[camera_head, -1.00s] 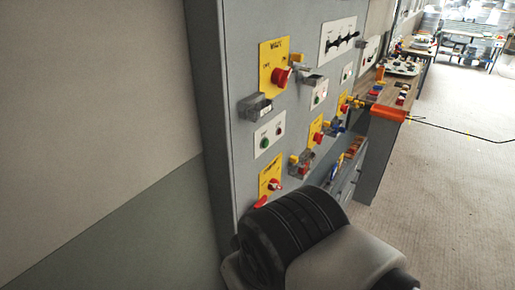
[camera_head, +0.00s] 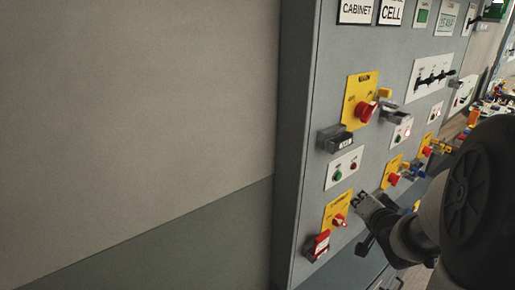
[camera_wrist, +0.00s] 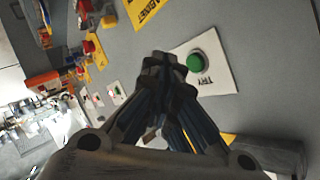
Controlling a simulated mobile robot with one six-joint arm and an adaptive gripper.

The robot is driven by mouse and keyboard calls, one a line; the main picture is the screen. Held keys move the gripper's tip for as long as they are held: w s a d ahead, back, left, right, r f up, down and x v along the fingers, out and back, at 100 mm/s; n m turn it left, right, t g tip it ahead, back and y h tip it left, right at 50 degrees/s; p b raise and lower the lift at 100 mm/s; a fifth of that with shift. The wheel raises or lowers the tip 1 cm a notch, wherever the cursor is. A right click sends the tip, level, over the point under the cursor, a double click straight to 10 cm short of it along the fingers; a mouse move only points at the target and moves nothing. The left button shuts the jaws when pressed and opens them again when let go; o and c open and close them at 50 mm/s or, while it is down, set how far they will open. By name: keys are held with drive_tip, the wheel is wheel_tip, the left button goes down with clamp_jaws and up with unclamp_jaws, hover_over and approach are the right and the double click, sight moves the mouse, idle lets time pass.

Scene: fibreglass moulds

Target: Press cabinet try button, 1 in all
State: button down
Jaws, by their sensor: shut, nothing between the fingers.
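The try button is a round green button (camera_wrist: 199,63) on a white plate (camera_wrist: 224,65) lettered "TRY" in the wrist view. In the head view a white plate (camera_head: 332,184) on the grey cabinet carries a green button (camera_head: 338,176) and a red one; it appears to be the same plate. My gripper (camera_wrist: 166,62) is shut and empty. In the wrist view its fingertips are beside the green button, to its left, and overlap the plate; contact cannot be told. In the head view my gripper (camera_head: 372,220) is low and right of that plate.
The cabinet face has a yellow main-switch plate (camera_head: 351,91) with a red knob (camera_head: 365,111), a grey lock box (camera_head: 333,139), and a lower yellow plate (camera_head: 332,215) with a red switch and red padlock (camera_head: 318,245). The plain wall on the left is clear.

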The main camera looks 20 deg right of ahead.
sight(338, 177)
drive_tip(key=d+m, duration=0.1)
drive_tip(key=s+d+m+t, duration=0.1)
drive_tip(key=d, duration=0.1)
drive_tip(key=d+r+m+h, duration=0.1)
drive_tip(key=d+m, duration=0.1)
drive_tip(key=shift+s+d+t, duration=0.15)
drive_tip(key=shift+t, duration=0.25)
drive_tip(key=w+a+b, duration=0.1)
drive_tip(key=w+a, duration=0.2)
drive_tip(key=w, duration=0.5)
drive_tip(key=shift+w+a+b, duration=0.15)
drive_tip(key=shift+w+b, duration=0.05)
drive_tip(key=shift+b, duration=0.15)
idle(1.0)
drive_tip(key=shift+w+a, duration=0.15)
drive_tip(key=shift+w, duration=0.15)
